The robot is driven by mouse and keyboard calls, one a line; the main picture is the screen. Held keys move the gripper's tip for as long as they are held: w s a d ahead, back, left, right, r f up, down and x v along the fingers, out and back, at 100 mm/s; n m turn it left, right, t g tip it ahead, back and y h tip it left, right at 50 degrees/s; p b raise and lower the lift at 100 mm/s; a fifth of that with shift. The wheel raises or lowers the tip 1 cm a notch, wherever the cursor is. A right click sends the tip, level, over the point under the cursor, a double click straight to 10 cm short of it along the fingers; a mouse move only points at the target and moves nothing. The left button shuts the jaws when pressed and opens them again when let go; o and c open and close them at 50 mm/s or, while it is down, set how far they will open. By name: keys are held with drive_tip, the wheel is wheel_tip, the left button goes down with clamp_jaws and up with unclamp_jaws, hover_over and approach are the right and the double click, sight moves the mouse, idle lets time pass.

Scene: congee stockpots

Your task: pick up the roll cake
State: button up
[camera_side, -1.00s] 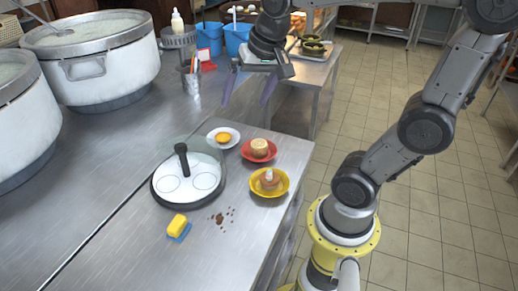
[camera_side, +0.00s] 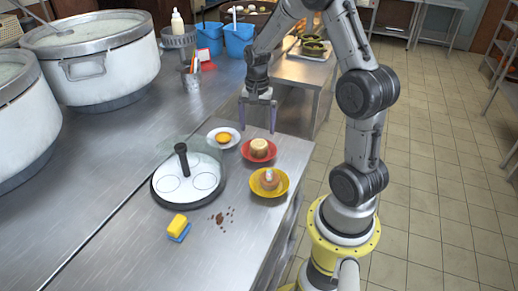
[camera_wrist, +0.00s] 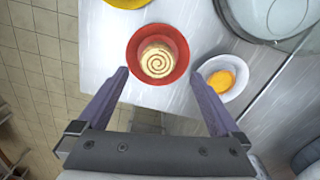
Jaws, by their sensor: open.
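The roll cake (camera_side: 259,146) is a small pale brown cylinder in a red bowl (camera_side: 259,158) near the counter's right edge. In the wrist view the roll cake (camera_wrist: 157,61) shows its spiral top, inside the red bowl (camera_wrist: 134,51). My gripper (camera_side: 257,129) is open and empty, above and behind the red bowl in the side view. In the wrist view my gripper's fingers (camera_wrist: 160,80) are spread wide, with the roll cake between and a little beyond their tips.
A yellow bowl (camera_side: 283,183) stands in front. A glass-lidded round tray (camera_side: 160,192), a yellow-blue sponge (camera_side: 178,226) and brown crumbs (camera_side: 219,217) are further left and forward.

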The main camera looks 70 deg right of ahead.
sight(259, 144)
drive_tip(key=shift+s+d+f, duration=0.1)
drive_tip(key=shift+d+f, duration=0.1)
drive_tip(key=shift+f, duration=1.7)
drive_tip(key=shift+d+f, duration=0.15)
drive_tip(key=shift+f, duration=1.7)
drive_tip(key=c, duration=1.3)
drive_tip(key=shift+r, duration=0.1)
